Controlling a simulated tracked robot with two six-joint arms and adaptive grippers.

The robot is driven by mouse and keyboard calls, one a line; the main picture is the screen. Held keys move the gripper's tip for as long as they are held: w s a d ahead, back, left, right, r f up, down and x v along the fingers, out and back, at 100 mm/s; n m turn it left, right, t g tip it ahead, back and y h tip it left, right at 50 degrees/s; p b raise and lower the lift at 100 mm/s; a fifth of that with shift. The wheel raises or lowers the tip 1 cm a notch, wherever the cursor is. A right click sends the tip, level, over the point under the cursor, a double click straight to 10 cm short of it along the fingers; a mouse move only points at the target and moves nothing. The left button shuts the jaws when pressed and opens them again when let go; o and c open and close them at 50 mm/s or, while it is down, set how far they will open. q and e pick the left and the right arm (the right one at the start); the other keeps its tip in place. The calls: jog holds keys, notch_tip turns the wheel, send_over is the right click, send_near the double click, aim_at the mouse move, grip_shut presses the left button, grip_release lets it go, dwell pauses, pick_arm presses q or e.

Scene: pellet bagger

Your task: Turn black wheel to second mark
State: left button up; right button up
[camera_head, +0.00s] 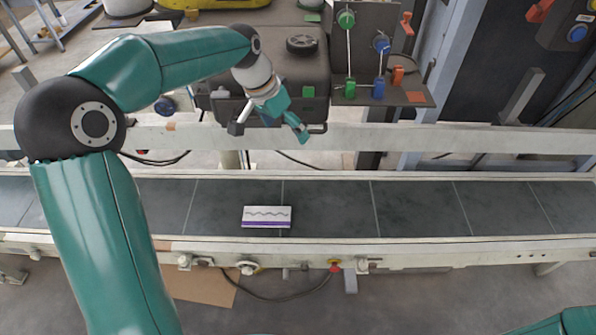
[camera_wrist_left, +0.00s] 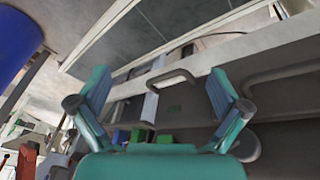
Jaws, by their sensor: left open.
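The black wheel (camera_head: 302,43) lies flat on top of the dark grey machine (camera_head: 275,65) at the back centre. I cannot make out any marks around it. My left gripper (camera_head: 270,130) is in front of the machine, nearer to me than the wheel and apart from it. Its teal fingers are spread with nothing between them, as the left wrist view also shows (camera_wrist_left: 160,105). A dark round shape (camera_wrist_left: 245,143) beside the right finger there may be the wheel; I cannot tell.
A conveyor belt (camera_head: 330,205) crosses the front, carrying a white and purple packet (camera_head: 266,217). A pale rail (camera_head: 420,138) runs between belt and machine. Right of the wheel stands a panel with green knobs (camera_head: 346,19), blue knobs (camera_head: 381,44) and orange parts (camera_head: 398,75).

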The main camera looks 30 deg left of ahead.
pick_arm(q)
jog(key=d+f, duration=0.4)
jog(key=f, duration=0.7)
jog(key=shift+s+d+n+h, duration=0.2)
jog(key=shift+n+h, duration=0.1)
jog(key=shift+n, duration=0.1)
jog(key=s+d+f+n+g, duration=0.1)
jog(key=s+d+f, duration=0.3)
jog(key=s+f, duration=0.3)
jog(key=s+d+f+n, duration=0.1)
jog(key=s+d+f, duration=0.4)
jog(key=s+f, duration=0.3)
jog(key=s+d+f+n+g+h, duration=0.1)
jog(key=s+d+f, duration=0.3)
jog(key=s+f, duration=0.4)
jog(key=shift+d+f+g, duration=0.2)
jog(key=shift+f+g, duration=0.1)
jog(key=shift+f, duration=0.45)
